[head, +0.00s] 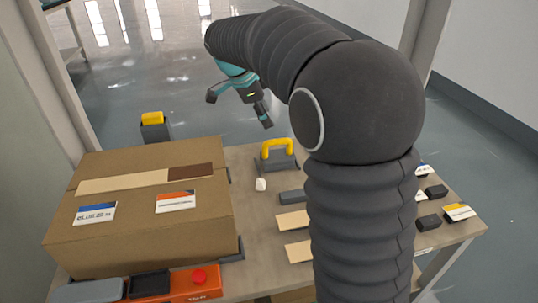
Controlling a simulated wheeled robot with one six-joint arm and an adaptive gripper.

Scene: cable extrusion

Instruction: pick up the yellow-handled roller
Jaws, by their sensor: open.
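Two dark things with yellow handles show in the head view. One, a grey block with a yellow loop handle (277,152), sits on the table right of the large box. The other, a dark upright piece with a yellow top (153,125), stands behind the box at the left. I cannot tell from their shapes which is the roller; no rolling part shows. My gripper (239,108), black and teal, is open and empty. It hangs in the air above and beyond the table, up and left of the loop handle in the picture, apart from both.
A large cardboard box (130,227) fills the table's left. A small white piece (261,184), a grey bar (291,196) and beige strips lie mid-table. Small dark blocks and cards (437,192) lie right. My arm hides part of the table.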

